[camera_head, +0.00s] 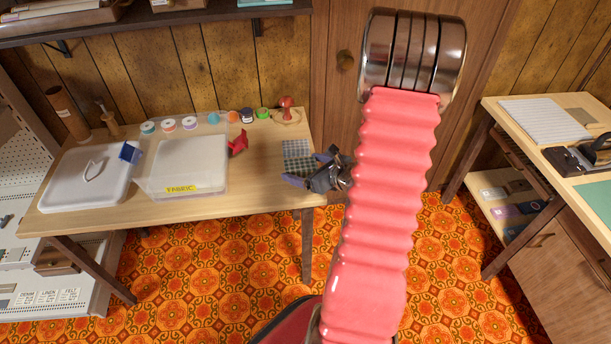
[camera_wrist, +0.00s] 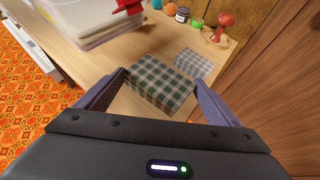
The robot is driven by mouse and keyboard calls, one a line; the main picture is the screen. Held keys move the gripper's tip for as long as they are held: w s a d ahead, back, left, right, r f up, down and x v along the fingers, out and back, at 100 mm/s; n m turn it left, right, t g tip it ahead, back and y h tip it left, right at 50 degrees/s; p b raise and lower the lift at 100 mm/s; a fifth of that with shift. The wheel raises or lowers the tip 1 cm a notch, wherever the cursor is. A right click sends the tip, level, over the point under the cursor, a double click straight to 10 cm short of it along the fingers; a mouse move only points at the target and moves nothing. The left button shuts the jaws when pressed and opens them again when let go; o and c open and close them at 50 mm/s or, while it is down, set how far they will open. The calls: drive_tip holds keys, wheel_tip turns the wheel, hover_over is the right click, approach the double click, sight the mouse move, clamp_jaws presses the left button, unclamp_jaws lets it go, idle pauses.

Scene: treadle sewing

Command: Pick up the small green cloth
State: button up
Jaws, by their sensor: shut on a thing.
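A folded green plaid cloth (camera_wrist: 160,84) lies between the two fingers of my gripper (camera_wrist: 160,78) in the wrist view. The fingers press on its left and right sides, so my gripper is shut on it. In the head view the green cloth (camera_head: 298,164) shows at the right end of the wooden table, partly behind my gripper (camera_head: 305,170). I cannot tell whether it is clear of the tabletop. A paler blue-grey checked cloth (camera_wrist: 194,63) lies just beyond it, and also shows in the head view (camera_head: 296,147).
The wooden table (camera_head: 255,195) also holds a clear box labelled FABRIC (camera_head: 190,160), a red object (camera_head: 238,143), a white lidded box (camera_head: 85,178), thread spools (camera_head: 190,124) and a red pincushion-like item (camera_head: 286,108). A wood-panelled wall stands behind. Another table (camera_head: 500,120) is at right.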

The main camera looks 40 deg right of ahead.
sight(304, 167)
drive_tip(key=shift+r, duration=1.7)
drive_tip(key=shift+a, duration=0.1)
